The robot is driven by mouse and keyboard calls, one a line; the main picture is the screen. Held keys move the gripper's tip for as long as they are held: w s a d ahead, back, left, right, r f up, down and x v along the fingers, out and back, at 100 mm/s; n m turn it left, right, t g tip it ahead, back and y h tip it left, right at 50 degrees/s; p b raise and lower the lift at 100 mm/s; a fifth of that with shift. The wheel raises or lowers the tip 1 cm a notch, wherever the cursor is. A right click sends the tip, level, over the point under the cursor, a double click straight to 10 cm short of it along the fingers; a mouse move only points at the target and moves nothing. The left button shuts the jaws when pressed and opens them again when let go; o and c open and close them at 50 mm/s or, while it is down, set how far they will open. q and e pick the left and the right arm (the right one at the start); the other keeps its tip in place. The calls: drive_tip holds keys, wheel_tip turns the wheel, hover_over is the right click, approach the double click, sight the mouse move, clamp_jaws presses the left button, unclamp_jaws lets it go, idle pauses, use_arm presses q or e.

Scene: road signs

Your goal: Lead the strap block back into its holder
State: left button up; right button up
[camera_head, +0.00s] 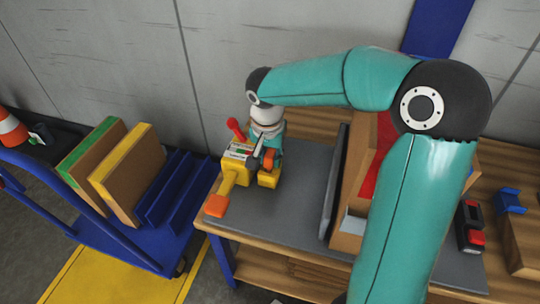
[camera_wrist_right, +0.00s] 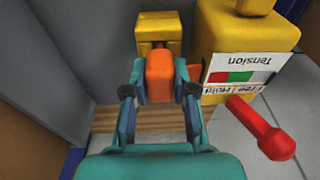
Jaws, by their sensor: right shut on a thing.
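My right gripper (camera_head: 269,152) reaches down beside a yellow tension device (camera_head: 236,172) on the grey bench top. In the right wrist view its two teal fingers (camera_wrist_right: 160,92) are shut on an orange block (camera_wrist_right: 159,76), which I take to be the strap block. A yellow holder-like piece (camera_wrist_right: 158,27) with a recess stands just beyond the block; I cannot tell whether they touch. The device's body (camera_wrist_right: 245,35) with its "Tension" label (camera_wrist_right: 236,76) and red-knobbed lever (camera_wrist_right: 276,144) is to the right. My left gripper is not in view.
A blue cart (camera_head: 125,235) with boards stands left of the bench (camera_head: 262,215). The bench top in front of the device is clear.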

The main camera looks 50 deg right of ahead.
drive_tip(key=shift+f+b, duration=0.4)
drive_tip(key=shift+f, duration=0.1)
drive_tip(key=o, duration=1)
drive_tip(key=shift+r, duration=0.1)
